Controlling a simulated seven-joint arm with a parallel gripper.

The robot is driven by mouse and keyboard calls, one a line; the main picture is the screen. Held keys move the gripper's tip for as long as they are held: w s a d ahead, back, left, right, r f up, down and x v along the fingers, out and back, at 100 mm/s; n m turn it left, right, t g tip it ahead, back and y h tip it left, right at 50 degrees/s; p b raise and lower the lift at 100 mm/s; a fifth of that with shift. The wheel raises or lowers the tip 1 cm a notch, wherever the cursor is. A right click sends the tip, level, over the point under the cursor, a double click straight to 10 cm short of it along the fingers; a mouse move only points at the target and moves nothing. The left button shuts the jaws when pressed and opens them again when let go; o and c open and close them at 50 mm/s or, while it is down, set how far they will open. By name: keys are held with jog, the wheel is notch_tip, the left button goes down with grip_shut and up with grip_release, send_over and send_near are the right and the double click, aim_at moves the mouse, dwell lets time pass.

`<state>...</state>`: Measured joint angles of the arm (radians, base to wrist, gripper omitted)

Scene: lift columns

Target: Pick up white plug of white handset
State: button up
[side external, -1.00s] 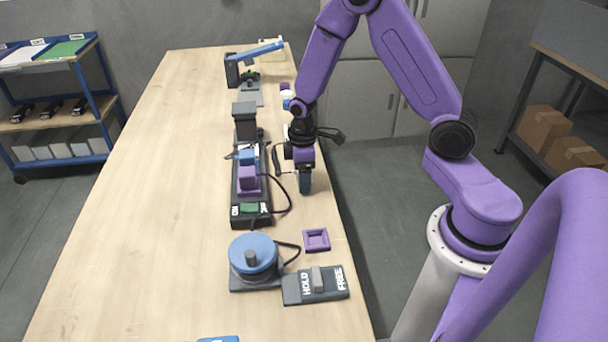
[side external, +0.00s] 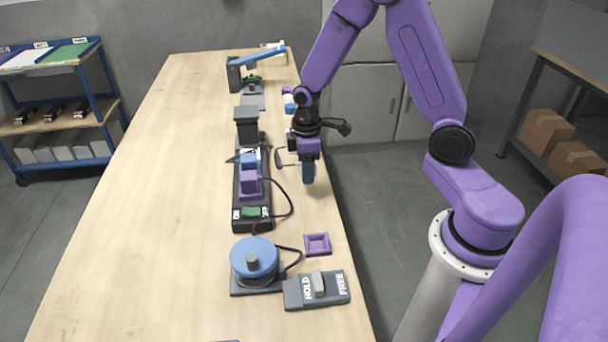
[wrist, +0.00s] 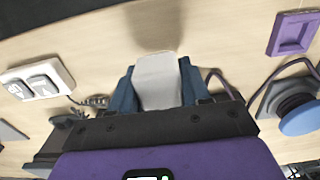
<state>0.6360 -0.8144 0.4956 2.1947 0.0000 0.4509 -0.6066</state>
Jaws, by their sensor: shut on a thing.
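The white plug (wrist: 157,80) shows in the wrist view as a pale block between the two blue fingers of my gripper (wrist: 158,92). My gripper is shut on it. In the side view my gripper (side external: 308,176) points down near the table's right edge, and the plug is hidden by the fingers.
A purple square frame (side external: 317,244) lies in front of my gripper. A blue round knob (side external: 254,260) and a HOLD/FREE switch (side external: 316,290) stand nearer the camera. A dark base with purple and blue blocks (side external: 250,186) is to the left. The table's left side is clear.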

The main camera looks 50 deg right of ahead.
jog(key=s+r, duration=0.9)
jog(key=s, duration=0.4)
jog(key=shift+a, duration=0.45)
jog(key=shift+s, duration=0.1)
jog(key=shift+w+a, duration=0.85)
jog(key=shift+w, duration=14.75)
jog(key=shift+f, duration=3.75)
